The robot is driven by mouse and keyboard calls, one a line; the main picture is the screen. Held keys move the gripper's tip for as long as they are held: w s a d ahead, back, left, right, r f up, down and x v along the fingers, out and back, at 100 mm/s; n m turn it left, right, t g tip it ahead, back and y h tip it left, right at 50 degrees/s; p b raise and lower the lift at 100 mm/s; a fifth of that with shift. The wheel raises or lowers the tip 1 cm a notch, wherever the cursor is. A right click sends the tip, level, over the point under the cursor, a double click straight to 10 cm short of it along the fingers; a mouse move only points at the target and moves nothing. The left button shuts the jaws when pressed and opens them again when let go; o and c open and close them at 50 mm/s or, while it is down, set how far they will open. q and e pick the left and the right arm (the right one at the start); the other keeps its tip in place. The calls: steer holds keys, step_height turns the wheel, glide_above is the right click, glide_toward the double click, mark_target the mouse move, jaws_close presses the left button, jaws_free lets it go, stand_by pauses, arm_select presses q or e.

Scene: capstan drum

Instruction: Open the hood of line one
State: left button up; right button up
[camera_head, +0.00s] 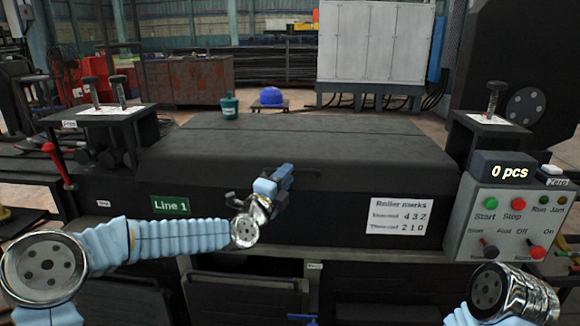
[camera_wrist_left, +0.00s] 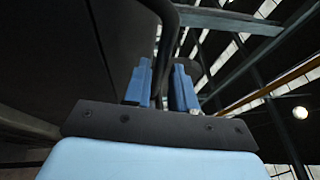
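The black hood (camera_head: 285,152) of line one lies closed over the machine, with a green "Line 1" label (camera_head: 170,205) below its left part. A thin dark handle bar (camera_head: 310,170) runs along its front face. My left gripper (camera_head: 284,174) is at this handle, near the middle of the hood front. In the left wrist view the handle (camera_wrist_left: 170,32) runs down between the two blue fingers (camera_wrist_left: 160,85), which sit close on either side of it; the gripper looks shut on it. My right gripper is out of view; only part of my right arm shows at the lower right.
A control box (camera_head: 510,215) with buttons and a "0 pcs" display (camera_head: 497,170) stands right of the hood. A teal cup (camera_head: 229,106) stands at the hood's back edge. A blue domed object (camera_head: 271,97) is behind it. Side stands with upright bolts flank the hood.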

mark_target(295, 157)
arm_select(q)
steer(key=shift+x, duration=1.55)
jaws_close()
